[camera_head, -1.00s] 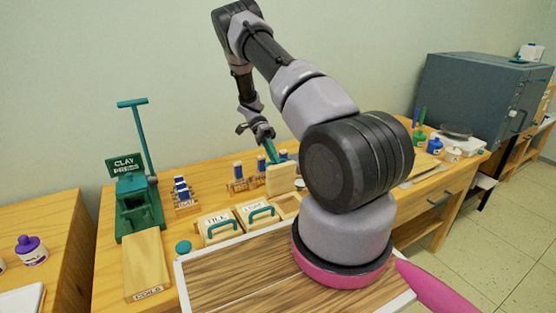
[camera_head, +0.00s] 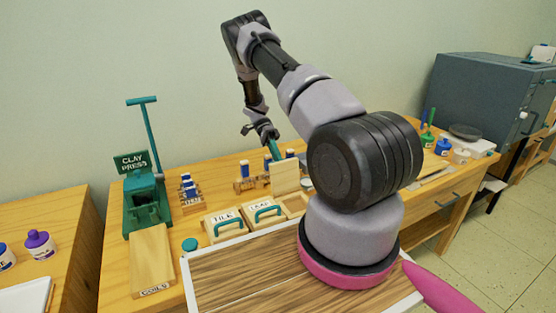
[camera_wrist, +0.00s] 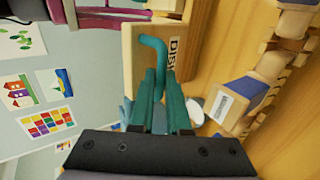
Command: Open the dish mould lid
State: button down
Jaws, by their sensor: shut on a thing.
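The dish mould lid (camera_head: 285,180) is a pale wooden panel standing raised, nearly upright, over its mould base (camera_head: 296,204), which my arm partly hides. In the wrist view the lid (camera_wrist: 142,80) shows its DISH label and a teal bent handle (camera_wrist: 155,43). My gripper (camera_head: 271,144) is at the lid's upper left in the head view. In the wrist view its teal fingers (camera_wrist: 166,85) are closed on the handle. The exact contact is partly hidden.
The closed tile mould (camera_head: 225,228) and leaf mould (camera_head: 265,219) sit to the left of the dish mould. A green clay press (camera_head: 147,205) stands further left. Small racks with blue-topped items (camera_head: 252,184) are behind. A grey kiln (camera_head: 485,100) stands at the far right.

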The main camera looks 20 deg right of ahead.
jog(key=c, duration=0.9)
grip_release()
jog(key=shift+s+f, duration=0.1)
jog(key=v, duration=1.1)
